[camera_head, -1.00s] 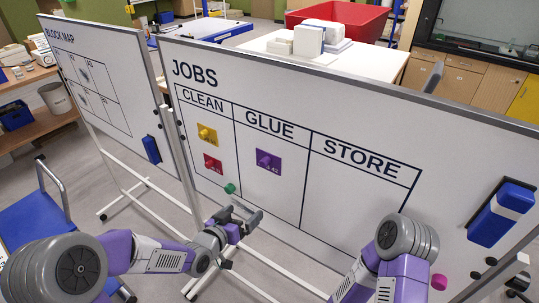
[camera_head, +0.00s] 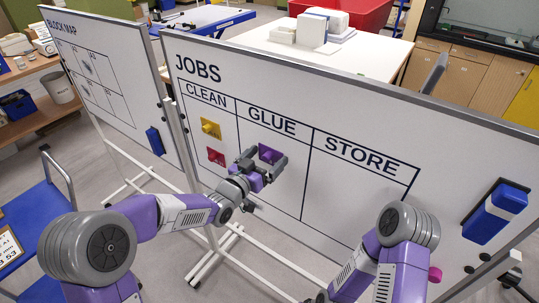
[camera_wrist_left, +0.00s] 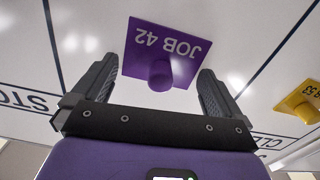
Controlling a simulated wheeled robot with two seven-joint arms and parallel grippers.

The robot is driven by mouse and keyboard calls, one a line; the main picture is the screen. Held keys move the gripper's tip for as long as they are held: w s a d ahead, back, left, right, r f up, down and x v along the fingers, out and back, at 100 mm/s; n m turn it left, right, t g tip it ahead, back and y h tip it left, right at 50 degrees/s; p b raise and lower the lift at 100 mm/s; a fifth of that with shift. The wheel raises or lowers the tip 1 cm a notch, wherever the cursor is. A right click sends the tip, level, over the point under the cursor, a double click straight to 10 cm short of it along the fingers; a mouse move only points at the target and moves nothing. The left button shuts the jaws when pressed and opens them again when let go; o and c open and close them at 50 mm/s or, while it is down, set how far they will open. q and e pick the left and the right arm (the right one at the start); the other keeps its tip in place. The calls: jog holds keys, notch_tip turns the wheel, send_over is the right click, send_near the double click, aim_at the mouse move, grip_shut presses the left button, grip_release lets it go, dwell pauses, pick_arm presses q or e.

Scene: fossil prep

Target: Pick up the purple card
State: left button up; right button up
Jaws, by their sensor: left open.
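The purple card (camera_head: 268,153) is on the JOBS whiteboard (camera_head: 345,205) in the GLUE column. In the left wrist view the purple card (camera_wrist_left: 160,50) reads JOB 42, upside down, with a round purple knob (camera_wrist_left: 161,75) sticking out. My left gripper (camera_head: 262,163) is open in front of the card. Its two fingers (camera_wrist_left: 158,88) stand on either side of the knob in the wrist view, apart from it. I cannot tell the exact gap to the board. My right arm shows at the lower right, but its gripper is not in view.
A yellow card (camera_head: 210,128) and a red card (camera_head: 216,156) are in the CLEAN column. The STORE column is empty. A blue eraser (camera_head: 497,211) is at the board's right. The BLOCK MAP board (camera_head: 98,85) stands to the left.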

pick_arm(q)
jog(key=shift+c, duration=0.3)
jog(key=c, duration=0.6)
jog(key=shift+c, duration=0.2)
jog(key=shift+s+a+r, duration=0.15)
jog(key=shift+s+r, duration=0.05)
jog(key=shift+r, duration=0.2)
jog(key=r, duration=0.6)
jog(key=shift+s+a+r, duration=0.1)
jog(key=shift+s+a, duration=0.2)
jog(key=v, duration=1.8)
jog(key=shift+s+a+b, duration=0.15)
jog(key=shift+s+b, duration=0.2)
jog(key=shift+b, duration=0.1)
